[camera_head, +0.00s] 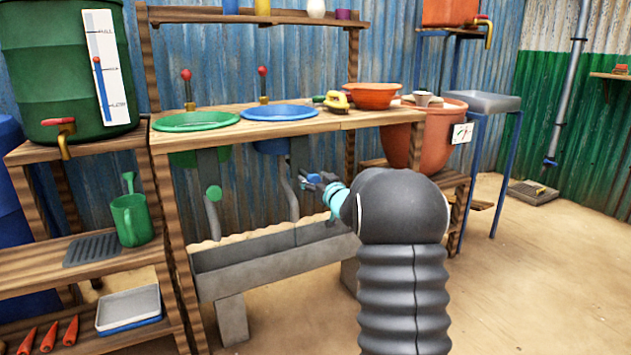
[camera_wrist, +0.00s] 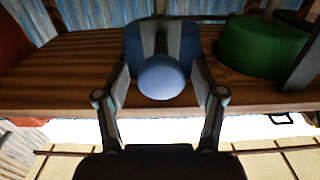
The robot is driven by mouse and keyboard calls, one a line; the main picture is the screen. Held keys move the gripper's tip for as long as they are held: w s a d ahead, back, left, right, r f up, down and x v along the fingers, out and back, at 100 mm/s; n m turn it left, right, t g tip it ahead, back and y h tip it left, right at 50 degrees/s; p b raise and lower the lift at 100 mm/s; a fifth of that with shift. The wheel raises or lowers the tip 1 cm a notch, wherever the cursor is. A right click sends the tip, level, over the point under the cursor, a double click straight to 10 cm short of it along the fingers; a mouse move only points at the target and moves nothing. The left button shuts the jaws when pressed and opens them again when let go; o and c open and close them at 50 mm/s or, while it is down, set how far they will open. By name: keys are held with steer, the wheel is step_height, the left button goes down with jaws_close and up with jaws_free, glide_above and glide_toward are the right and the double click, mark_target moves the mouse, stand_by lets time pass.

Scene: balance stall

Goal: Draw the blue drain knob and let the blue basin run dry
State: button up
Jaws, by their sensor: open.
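The blue basin (camera_head: 281,112) is set into the wooden counter, its rim showing in the head view. Its blue underside also shows in the wrist view (camera_wrist: 184,42). The round blue drain knob (camera_wrist: 162,77) faces the wrist camera in front of a grey strip. My gripper (camera_head: 312,181) is below the blue basin in the head view. In the wrist view my gripper (camera_wrist: 161,84) is open, with one finger on each side of the knob and a narrow gap at each side. The water inside the basin cannot be made out.
The green basin (camera_head: 197,121) and its green knob (camera_head: 214,193) are to the left. A grey trough (camera_head: 260,262) runs below the drain pipes. Wooden counter edge (camera_head: 240,134) lies above my gripper. Orange bowl (camera_head: 373,96) stands on the counter at right.

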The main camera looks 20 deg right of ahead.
steer(key=shift+a, duration=0.15)
steer(key=s, duration=1.2)
steer(key=shift+d, duration=0.3)
